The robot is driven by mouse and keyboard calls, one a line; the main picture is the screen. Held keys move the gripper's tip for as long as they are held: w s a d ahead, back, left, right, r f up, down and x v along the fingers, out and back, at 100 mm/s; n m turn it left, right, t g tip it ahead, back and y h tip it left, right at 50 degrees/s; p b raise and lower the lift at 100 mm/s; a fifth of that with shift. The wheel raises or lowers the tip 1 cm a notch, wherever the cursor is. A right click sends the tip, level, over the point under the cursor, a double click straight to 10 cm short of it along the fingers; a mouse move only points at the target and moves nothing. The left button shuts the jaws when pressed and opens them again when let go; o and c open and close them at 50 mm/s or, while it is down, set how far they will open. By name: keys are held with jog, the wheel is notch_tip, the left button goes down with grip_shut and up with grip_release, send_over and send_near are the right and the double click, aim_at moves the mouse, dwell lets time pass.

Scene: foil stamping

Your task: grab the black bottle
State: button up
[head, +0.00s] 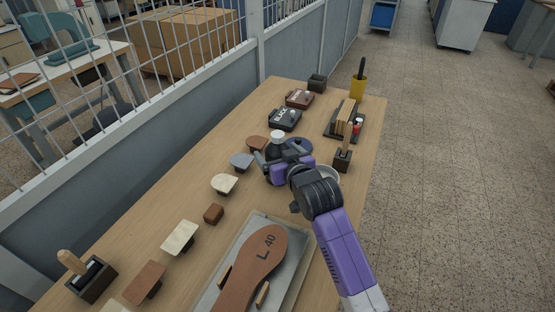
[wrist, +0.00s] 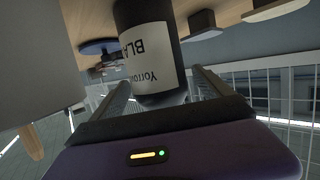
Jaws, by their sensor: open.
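The black bottle (head: 277,144) stands on the wooden table, with a pale cap on top and its lower part hidden behind my gripper. In the wrist view the bottle (wrist: 148,50) is large, dark, with a cream label partly reading "Yorro" and "BLA". My gripper (head: 272,162) is open at the bottle.
Several sample blocks line the left edge. A tray (head: 290,270) with a brown sole (head: 262,262) lies in front. A mesh fence (head: 150,90) borders the table's left.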

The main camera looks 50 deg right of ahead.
grip_shut()
jog(key=shift+r, duration=0.1)
dwell(0.3)
jog(key=shift+r, duration=0.1)
